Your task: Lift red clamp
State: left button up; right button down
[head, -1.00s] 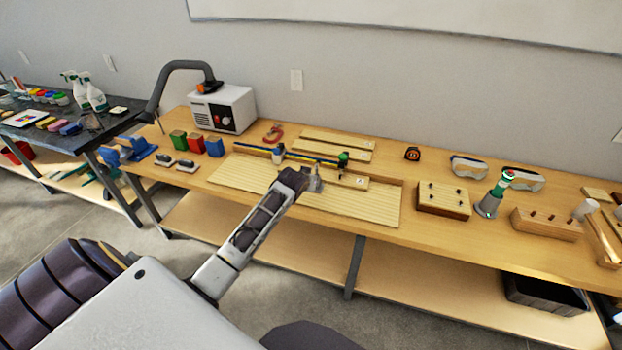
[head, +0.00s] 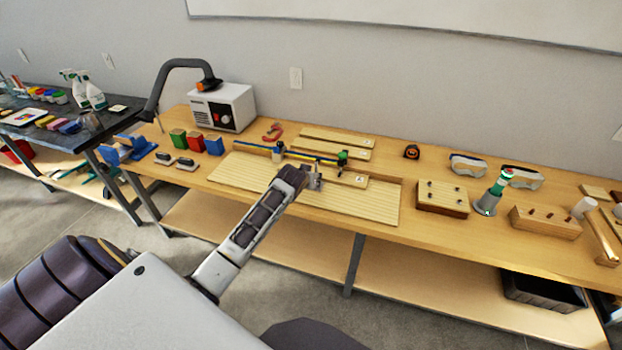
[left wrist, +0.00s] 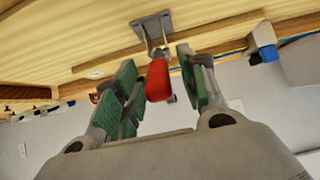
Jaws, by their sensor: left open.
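In the left wrist view a red clamp handle (left wrist: 158,80) points toward the camera, with its grey metal base plate (left wrist: 152,28) on the wooden board. My left gripper (left wrist: 160,72) is open; its green-padded fingers stand on either side of the red handle with gaps visible. In the head view my left gripper (head: 311,182) is over the long wooden board (head: 252,180), and the arm's end largely hides the clamp there. My right gripper is not in view.
A red C-shaped item (head: 272,132) lies behind the board. A blue-and-yellow bar (head: 310,157) with end clamps lies along the board's back. Red, green and blue boxes (head: 196,143) stand left; a drilled block (head: 442,199) and a grey-green tool (head: 490,198) stand right.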

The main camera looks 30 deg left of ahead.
pick_arm(q)
jog(key=shift+s, duration=0.1)
jog(key=shift+r, duration=0.1)
jog(key=v, duration=1.1)
jog(key=shift+s, duration=0.35)
jog(key=shift+d+r, duration=0.1)
dwell(0.7)
